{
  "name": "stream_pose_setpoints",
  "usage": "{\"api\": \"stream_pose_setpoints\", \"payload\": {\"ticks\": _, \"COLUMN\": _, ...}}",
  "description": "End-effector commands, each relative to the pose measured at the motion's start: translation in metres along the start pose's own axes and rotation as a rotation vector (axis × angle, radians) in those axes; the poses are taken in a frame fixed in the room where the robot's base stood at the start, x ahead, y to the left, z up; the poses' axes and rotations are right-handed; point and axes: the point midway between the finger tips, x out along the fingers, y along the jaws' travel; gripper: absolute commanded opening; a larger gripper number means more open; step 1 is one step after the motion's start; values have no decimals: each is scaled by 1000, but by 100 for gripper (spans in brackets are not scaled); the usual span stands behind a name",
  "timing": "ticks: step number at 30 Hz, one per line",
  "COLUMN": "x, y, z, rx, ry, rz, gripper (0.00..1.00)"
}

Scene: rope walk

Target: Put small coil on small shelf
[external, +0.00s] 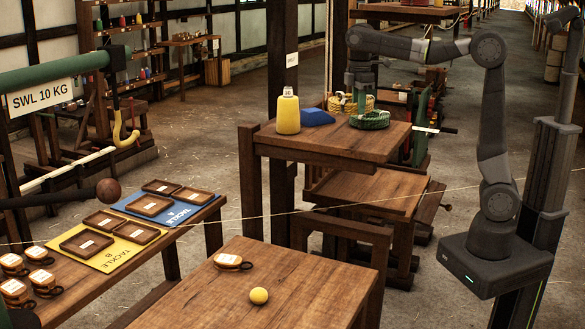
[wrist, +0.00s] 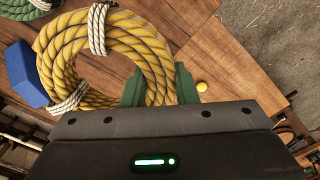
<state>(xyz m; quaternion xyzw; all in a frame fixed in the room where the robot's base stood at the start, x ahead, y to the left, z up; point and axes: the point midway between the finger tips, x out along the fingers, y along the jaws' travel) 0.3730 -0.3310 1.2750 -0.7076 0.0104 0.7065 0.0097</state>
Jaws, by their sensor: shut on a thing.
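A yellow rope coil with pale bindings (wrist: 62,52) fills much of the wrist view. My gripper (wrist: 160,80) has its green fingers on either side of the coil's rope and is shut on it. In the external view the yellow coil (external: 338,103) is at my gripper (external: 361,98), over the back of the upper wooden table (external: 345,140). A green rope coil (external: 370,120) lies on that table in front of my gripper. I cannot tell by a label which coil is the small one. I cannot make out which shelf is the small shelf.
A yellow weight (external: 288,114) and a blue block (external: 318,117) stand left of the coils. A lower wooden bench (external: 370,192) is below the table. The front table (external: 235,295) holds a yellow ball (external: 259,296) and a small block. Shelves (external: 125,28) line the back wall.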

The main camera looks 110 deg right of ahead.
Motion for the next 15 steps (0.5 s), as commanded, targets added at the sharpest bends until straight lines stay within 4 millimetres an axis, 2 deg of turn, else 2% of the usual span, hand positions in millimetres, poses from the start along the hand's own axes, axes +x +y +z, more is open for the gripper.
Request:
{"api": "stream_pose_setpoints", "payload": {"ticks": 1, "x": -7, "y": 2, "z": 7, "rx": -9, "ry": 1, "rz": 1, "gripper": 0}}
{"api": "stream_pose_setpoints", "payload": {"ticks": 4, "x": -2, "y": 3, "z": 13, "rx": -25, "ry": -2, "rz": -1, "gripper": 0}}
{"api": "stream_pose_setpoints", "payload": {"ticks": 12, "x": 45, "y": 3, "z": 15, "rx": -30, "ry": -3, "rz": -2, "gripper": 0}}
{"api": "stream_pose_setpoints", "payload": {"ticks": 15, "x": 54, "y": 3, "z": 14, "rx": -29, "ry": -1, "rz": 0, "gripper": 0}}
